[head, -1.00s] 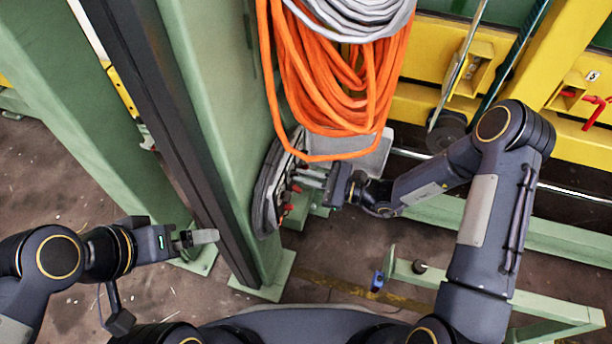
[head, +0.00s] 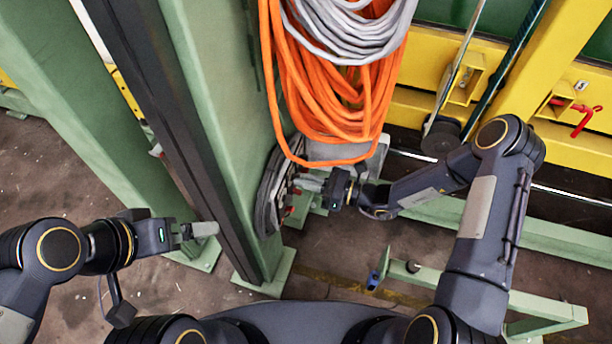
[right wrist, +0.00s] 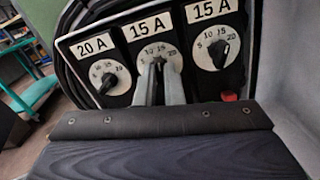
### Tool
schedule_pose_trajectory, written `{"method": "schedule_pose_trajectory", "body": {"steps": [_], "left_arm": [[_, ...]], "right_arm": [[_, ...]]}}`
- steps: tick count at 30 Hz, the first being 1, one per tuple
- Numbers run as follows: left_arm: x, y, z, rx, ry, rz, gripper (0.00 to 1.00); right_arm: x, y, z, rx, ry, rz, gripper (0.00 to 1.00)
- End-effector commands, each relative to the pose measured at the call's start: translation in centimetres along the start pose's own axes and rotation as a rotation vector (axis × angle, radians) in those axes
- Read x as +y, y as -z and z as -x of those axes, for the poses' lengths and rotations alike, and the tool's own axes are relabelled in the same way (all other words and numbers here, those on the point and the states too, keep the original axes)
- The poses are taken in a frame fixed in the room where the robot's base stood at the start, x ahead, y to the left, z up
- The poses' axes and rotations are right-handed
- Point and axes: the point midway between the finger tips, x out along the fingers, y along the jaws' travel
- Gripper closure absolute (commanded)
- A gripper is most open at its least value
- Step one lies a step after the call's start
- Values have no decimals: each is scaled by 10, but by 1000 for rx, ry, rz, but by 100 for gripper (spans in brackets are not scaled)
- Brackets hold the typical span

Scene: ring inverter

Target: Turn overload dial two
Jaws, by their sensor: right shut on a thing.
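In the right wrist view, the panel holds three dials with black knobs and white number plates. The left dial (right wrist: 110,76) is labelled 20 A, and the right dial (right wrist: 218,48) is labelled 15 A. The middle dial (right wrist: 153,53), also labelled 15 A, is overload dial two by position. My right gripper (right wrist: 159,72) is shut on its knob, and the fingers mostly hide that knob. In the head view my right gripper (head: 305,183) reaches left to the panel side, where the dials are too small to read. My left gripper (head: 205,230) is away at the left, holding nothing visible.
Orange cable (head: 325,100) and grey cable (head: 350,35) hang in coils above my right gripper. A green column (head: 215,130) stands between my two grippers. A low green frame (head: 490,300) is at the lower right. A red handle (head: 585,122) is on yellow beams.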

Motion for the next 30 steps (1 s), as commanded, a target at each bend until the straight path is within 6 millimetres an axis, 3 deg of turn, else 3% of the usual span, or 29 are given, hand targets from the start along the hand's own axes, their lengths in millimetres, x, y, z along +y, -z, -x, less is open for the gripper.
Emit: {"method": "schedule_pose_trajectory", "body": {"steps": [10,24,25,30], "left_arm": [[4,4,8,0,0,0,0],[4,4,9,0,0,0,0],[4,4,9,0,0,0,0],[4,4,9,0,0,0,0]], "right_arm": [[0,-1,0,0,0,-126,100],[0,0,0,0,1,-141,100],[0,0,0,0,1,-141,91],[0,0,0,0,1,-141,70]]}}
